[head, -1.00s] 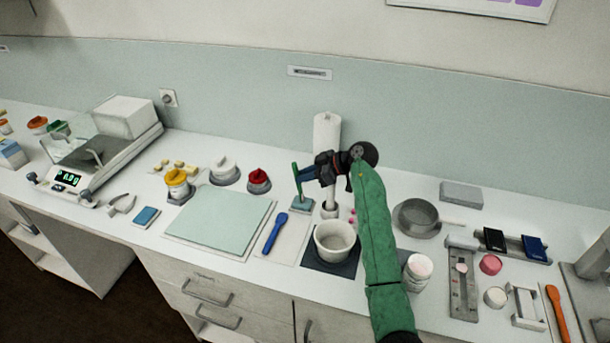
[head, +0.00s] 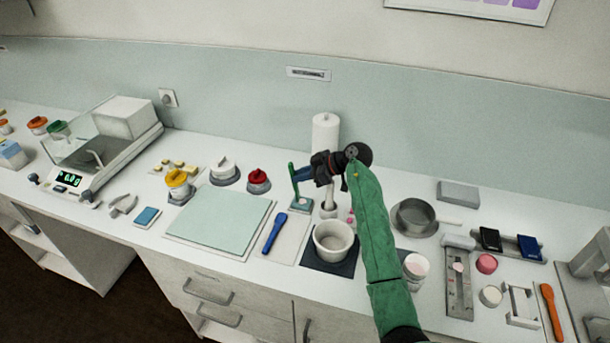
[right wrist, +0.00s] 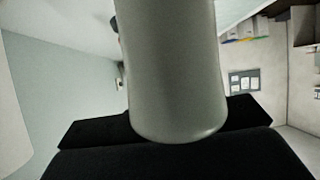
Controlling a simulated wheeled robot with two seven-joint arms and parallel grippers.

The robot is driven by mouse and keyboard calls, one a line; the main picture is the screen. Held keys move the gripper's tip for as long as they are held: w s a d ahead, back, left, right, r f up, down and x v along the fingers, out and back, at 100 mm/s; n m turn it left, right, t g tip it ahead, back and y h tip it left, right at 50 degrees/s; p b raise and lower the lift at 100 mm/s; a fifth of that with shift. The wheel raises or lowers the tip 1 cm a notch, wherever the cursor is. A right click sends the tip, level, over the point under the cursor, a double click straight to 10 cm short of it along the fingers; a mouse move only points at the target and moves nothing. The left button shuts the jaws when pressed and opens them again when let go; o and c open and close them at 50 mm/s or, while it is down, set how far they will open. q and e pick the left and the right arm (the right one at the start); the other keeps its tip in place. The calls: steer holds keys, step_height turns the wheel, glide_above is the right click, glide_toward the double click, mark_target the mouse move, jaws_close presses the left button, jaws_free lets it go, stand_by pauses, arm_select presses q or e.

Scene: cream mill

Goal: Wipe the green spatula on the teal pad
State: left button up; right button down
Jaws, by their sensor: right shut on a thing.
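My right gripper (head: 305,173) is shut on the green spatula (head: 293,180), which it holds upright in the head view. In the right wrist view a large grey rounded shape fills the middle, above dark gripper parts, and the spatula is not clearly seen there. My left gripper is not in view.
A white paper roll (head: 326,135) stands behind the gripper. A blue spatula (head: 275,232) lies in front on a white sheet. A white bowl (head: 333,257) on a dark mat, a red-lidded jar (head: 258,180) and a pale green board (head: 218,222) are close by.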

steer(key=shift+s+d+p, duration=0.2)
steer(key=shift+d+p, duration=0.2)
steer(key=shift+d, duration=0.1)
steer(key=shift+s+d+p, duration=0.15)
steer(key=shift+d+p, duration=0.2)
steer(key=shift+d, duration=0.15)
steer(key=shift+w+a+p, duration=0.2)
steer(key=shift+a, duration=0.35)
steer(key=shift+w+a+p, duration=0.15)
steer(key=shift+w+a, duration=0.05)
steer(key=shift+a, duration=0.3)
steer(key=shift+d, duration=0.1)
steer(key=shift+s+d+p, duration=0.2)
steer(key=shift+d+p, duration=0.15)
steer(key=shift+d, duration=0.15)
steer(key=shift+s+d+p, duration=0.2)
steer(key=shift+d+p, duration=0.15)
steer(key=shift+d, duration=0.15)
steer(key=shift+a, duration=0.1)
